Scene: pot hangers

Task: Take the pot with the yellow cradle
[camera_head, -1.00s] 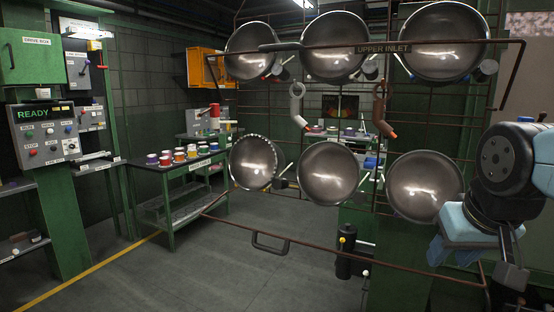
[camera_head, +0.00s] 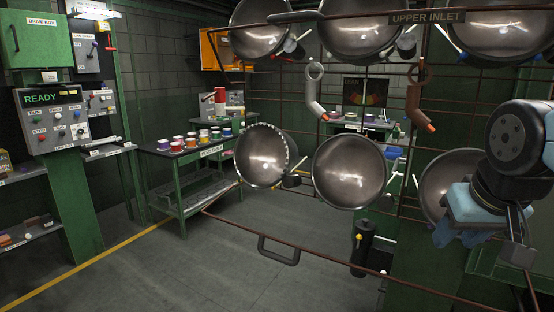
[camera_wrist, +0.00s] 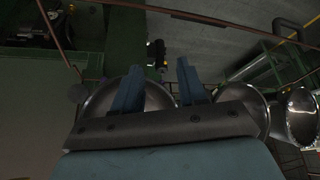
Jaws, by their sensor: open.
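Several round steel pots hang in two rows on a brown wire rack. In the lower row are a left pot with a beaded rim (camera_head: 262,156), a middle pot (camera_head: 349,172) and a right pot (camera_head: 437,180) partly behind my arm. The upper row has a left pot (camera_head: 258,27), a middle pot (camera_head: 358,27) and a right pot (camera_head: 503,25), cut by the picture's top.
A lower rail with a handle (camera_head: 278,250) juts across the front. A black cylinder with a yellow knob (camera_head: 358,237) stands below. A green table (camera_head: 190,180) holds coloured tubs. The floor at left is clear.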

